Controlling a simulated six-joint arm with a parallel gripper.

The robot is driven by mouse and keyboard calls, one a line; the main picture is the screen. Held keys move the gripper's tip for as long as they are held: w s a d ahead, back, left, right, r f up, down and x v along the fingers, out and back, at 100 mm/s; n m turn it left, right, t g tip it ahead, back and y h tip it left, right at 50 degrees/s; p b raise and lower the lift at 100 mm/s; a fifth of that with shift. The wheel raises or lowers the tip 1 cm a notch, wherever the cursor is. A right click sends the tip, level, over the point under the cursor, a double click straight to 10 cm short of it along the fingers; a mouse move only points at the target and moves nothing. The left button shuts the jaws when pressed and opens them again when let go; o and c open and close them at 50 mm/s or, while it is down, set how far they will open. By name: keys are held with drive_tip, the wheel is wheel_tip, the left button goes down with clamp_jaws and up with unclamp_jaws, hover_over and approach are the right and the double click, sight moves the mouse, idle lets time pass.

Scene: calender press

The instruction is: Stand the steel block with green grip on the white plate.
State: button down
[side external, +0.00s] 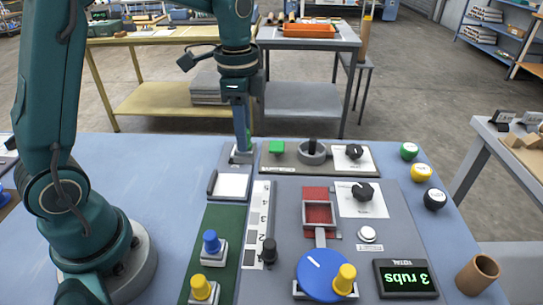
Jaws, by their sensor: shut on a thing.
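My gripper (241,142) points straight down at the back of the blue table, behind the white plate. It is shut on a small grey steel block (243,157), which shows at the fingertips. The block's grip is hidden between the fingers, so its colour cannot be told. The block is just behind the white plate (230,186), which lies flat and bare in a grey frame. Whether the block touches the surface below cannot be told.
Blocks with a blue knob (211,243) and a yellow knob (202,288) stand on the green strip. A dark handle (212,183) rises at the plate's left edge.

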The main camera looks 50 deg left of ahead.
drive_tip(key=shift+n, duration=0.5)
drive_tip(key=shift+s+a+f, duration=0.45)
drive_tip(key=shift+f, duration=0.35)
drive_tip(key=shift+s+a+f, duration=0.4)
drive_tip(key=shift+f, duration=0.35)
drive_tip(key=shift+s+a+f, duration=0.45)
drive_tip(key=shift+f, duration=0.35)
drive_tip(key=shift+f, duration=0.2)
drive_tip(key=shift+f, duration=0.5)
drive_tip(key=shift+f, duration=0.65)
idle(0.4)
drive_tip(key=shift+c, duration=0.3)
unclamp_jaws()
